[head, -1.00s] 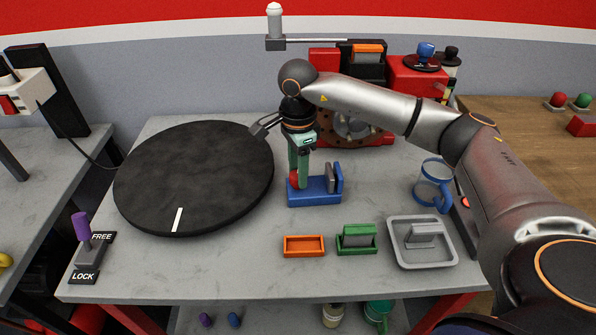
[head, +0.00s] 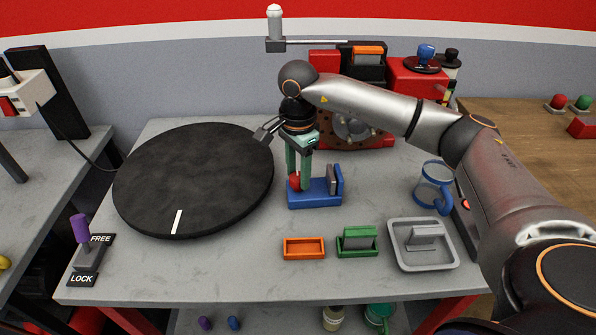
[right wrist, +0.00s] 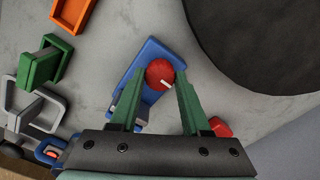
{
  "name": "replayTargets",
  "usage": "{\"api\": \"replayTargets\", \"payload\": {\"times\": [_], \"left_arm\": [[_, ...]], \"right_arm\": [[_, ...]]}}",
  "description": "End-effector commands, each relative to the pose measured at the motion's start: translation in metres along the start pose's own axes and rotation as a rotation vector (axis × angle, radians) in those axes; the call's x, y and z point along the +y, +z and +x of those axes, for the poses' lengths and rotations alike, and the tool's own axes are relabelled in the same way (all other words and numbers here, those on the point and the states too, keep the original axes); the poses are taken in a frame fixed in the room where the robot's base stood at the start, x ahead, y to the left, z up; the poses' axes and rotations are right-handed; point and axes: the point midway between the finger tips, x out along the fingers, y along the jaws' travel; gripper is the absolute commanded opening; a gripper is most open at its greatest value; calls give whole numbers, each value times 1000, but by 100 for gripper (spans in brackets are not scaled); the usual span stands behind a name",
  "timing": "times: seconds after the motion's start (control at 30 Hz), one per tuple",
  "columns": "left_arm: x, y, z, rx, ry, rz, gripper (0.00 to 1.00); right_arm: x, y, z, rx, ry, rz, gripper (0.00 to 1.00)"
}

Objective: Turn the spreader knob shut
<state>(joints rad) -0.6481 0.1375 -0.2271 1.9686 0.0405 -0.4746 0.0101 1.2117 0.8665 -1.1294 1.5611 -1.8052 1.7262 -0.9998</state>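The red knob (head: 295,183) sits on the blue spreader base (head: 318,200), with grey upright plates at the base's right end. In the right wrist view the round red knob (right wrist: 159,72) carries a white mark pointing toward the lower right. My right gripper (head: 297,181) points down over the spreader. In the right wrist view my right gripper (right wrist: 160,76) is open, its two green fingers on either side of the knob. Narrow gaps seem to show beside the knob; I cannot tell whether either finger touches it. My left gripper is out of view.
A large black turntable disc (head: 193,180) lies to the left. An orange tray (head: 304,247), a green holder (head: 357,241) and a grey tray (head: 422,260) stand in front. A blue mug (head: 434,185) is to the right.

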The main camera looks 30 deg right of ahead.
Motion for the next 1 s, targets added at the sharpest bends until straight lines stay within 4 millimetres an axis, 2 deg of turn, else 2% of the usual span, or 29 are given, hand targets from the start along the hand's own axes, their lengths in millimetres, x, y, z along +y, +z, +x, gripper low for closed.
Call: {"api": "replayTargets", "payload": {"times": [0.07,0.3,0.43,0.57,0.8,1.0], "left_arm": [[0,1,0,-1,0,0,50],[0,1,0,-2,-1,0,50],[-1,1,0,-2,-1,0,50],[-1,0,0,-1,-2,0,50],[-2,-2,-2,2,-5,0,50],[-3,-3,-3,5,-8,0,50]], "right_arm": [[0,0,0,0,0,1,57],[0,0,0,0,0,1,57],[0,0,-9,1,-2,1,57],[-1,0,-32,-1,-5,0,57],[-1,0,-86,0,-5,1,57],[0,0,-116,0,-2,0,57]]}}
